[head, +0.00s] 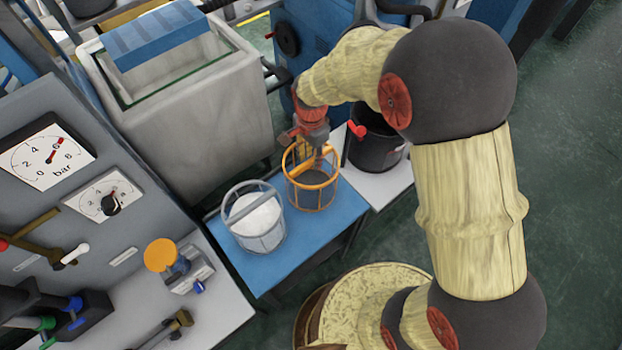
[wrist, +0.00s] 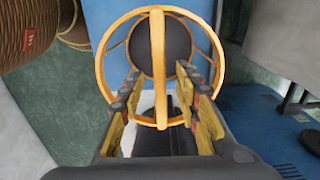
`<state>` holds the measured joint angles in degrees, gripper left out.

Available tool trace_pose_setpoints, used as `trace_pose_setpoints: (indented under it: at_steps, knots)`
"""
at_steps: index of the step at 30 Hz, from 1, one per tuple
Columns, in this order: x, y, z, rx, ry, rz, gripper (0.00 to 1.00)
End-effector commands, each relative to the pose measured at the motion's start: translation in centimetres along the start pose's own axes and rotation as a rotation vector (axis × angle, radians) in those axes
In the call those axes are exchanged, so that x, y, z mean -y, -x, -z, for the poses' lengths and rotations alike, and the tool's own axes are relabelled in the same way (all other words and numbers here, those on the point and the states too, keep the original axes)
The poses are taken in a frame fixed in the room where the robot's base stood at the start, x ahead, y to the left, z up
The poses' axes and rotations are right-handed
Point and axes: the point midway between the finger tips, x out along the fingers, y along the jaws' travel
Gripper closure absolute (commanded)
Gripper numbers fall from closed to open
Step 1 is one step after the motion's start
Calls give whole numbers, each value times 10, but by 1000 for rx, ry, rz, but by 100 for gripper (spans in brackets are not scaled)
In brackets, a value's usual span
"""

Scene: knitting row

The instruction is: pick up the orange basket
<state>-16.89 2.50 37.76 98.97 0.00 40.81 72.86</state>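The orange basket (head: 312,196) stands upright on a blue tabletop (head: 318,232), with an open orange rim, a raised handle and a dark inside. My gripper (head: 318,150) is above it, pointing down, its fingertips close to the handle. In the wrist view the basket's round rim (wrist: 98,58) encircles the fingertips, and the handle (wrist: 158,60) runs between the two fingers. My gripper (wrist: 158,76) is open, with a gap on each side of the handle. Its fingers partly hide the near rim.
A grey basket (head: 261,240) with white contents stands close to the left on the same tabletop. A black bucket (head: 374,150) with a red part stands to the right on a white surface. A large grey bin (head: 205,125) stands behind left. The tabletop's front is clear.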

Motion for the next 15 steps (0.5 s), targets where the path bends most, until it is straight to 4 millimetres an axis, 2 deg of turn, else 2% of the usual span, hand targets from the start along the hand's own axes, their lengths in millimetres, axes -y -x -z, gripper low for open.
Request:
trace_pose_setpoints:
  at_steps: [1,3,10,15]
  knots:
    - [0,-9,0,0,0,-2,67]
    - [0,-14,0,0,0,0,67]
    - [0,-15,0,0,0,1,67]
    - [0,-14,0,0,0,1,77]
